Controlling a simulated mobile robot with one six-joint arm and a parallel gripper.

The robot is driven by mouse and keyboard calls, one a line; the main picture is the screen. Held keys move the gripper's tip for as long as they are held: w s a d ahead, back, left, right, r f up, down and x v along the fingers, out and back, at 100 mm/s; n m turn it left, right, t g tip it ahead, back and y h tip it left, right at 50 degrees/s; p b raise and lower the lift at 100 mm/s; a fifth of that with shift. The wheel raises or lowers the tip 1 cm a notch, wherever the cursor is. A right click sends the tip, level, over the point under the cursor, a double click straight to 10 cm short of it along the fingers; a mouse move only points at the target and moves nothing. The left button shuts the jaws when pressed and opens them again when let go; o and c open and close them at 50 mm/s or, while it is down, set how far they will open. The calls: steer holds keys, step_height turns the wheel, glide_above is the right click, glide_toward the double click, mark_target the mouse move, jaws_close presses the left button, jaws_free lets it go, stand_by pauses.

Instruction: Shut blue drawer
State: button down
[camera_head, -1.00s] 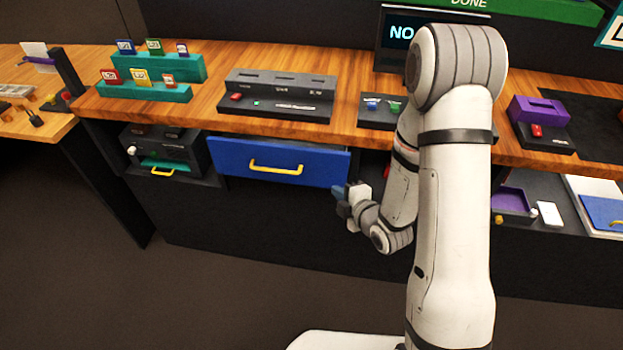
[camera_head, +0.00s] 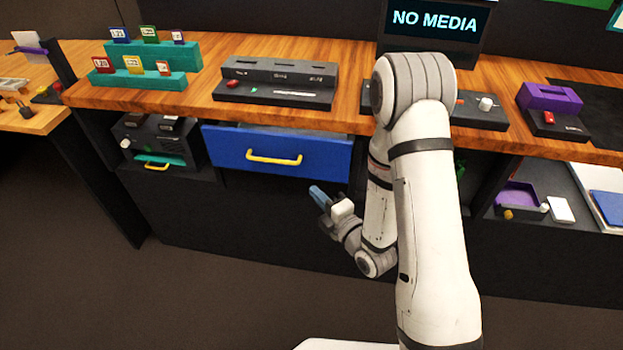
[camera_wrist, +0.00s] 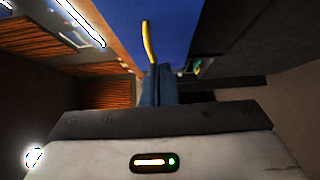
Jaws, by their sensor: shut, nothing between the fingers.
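The blue drawer (camera_head: 279,151) with a yellow handle (camera_head: 274,157) sits under the wooden counter. Its front stands out, and a strip of its inside shows above the front edge, so it is partly open. In the wrist view the blue front (camera_wrist: 165,25) and the yellow handle (camera_wrist: 149,42) lie ahead of the fingers. My gripper (camera_head: 317,193) is shut and empty, with its blue fingers below the drawer's lower right part. In the wrist view the fingers (camera_wrist: 158,85) are together near the handle's end; I cannot tell whether they touch it.
The wooden counter (camera_head: 350,60) runs above the drawer and carries a grey slotted panel (camera_head: 277,80) and teal card racks (camera_head: 145,80). A black unit (camera_head: 158,140) is left of the drawer. A purple tray (camera_head: 518,196) is on the right shelf. The floor in front is clear.

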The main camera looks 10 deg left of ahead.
mark_target(308, 170)
steer(key=w+a+b, duration=0.1)
steer(key=w, duration=0.1)
steer(key=w+a+b, duration=0.1)
steer(key=w, duration=0.2)
steer(key=w+a+b, duration=0.1)
steer(key=w+b, duration=0.1)
steer(key=shift+w+a+r, duration=0.1)
steer(key=shift+w+a, duration=0.15)
steer(key=shift+a, duration=0.1)
steer(key=shift+w, duration=0.5)
